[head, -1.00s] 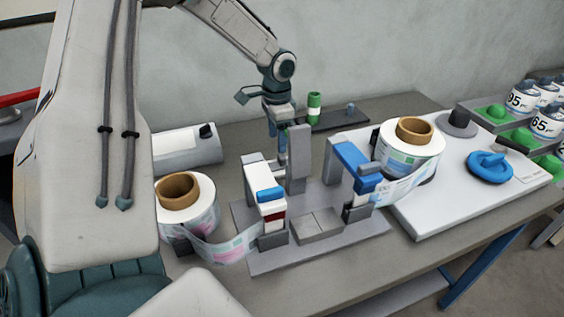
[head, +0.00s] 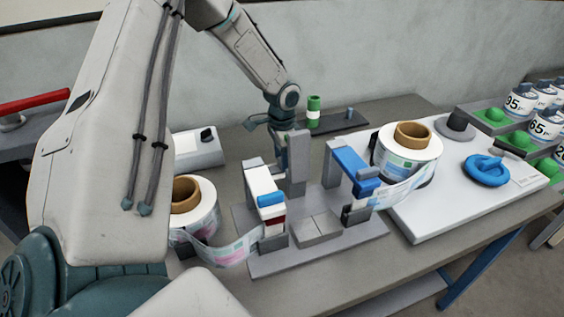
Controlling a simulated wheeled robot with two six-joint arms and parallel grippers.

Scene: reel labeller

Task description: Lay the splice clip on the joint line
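The splicing fixture (head: 350,241) is a grey base on the bench with a small flat block (head: 316,227) in its middle, between two clamps. The left clamp (head: 263,190) is white with a blue pad; the right clamp (head: 352,163) has a blue arm. Printed web from the left reel (head: 205,205) and right reel (head: 420,147) runs to the clamps. My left gripper (head: 280,148) is low behind the fixture's grey upright post (head: 299,160), which hides its fingertips. I cannot make out the splice clip or the joint line. My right gripper is not in view.
A dark tray (head: 335,125) behind the fixture bears a green and white cylinder (head: 313,110) and a small peg. A white panel (head: 440,205) with a blue ring handle (head: 487,171) lies at right. Bottles (head: 520,100) stand in a rack farther right.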

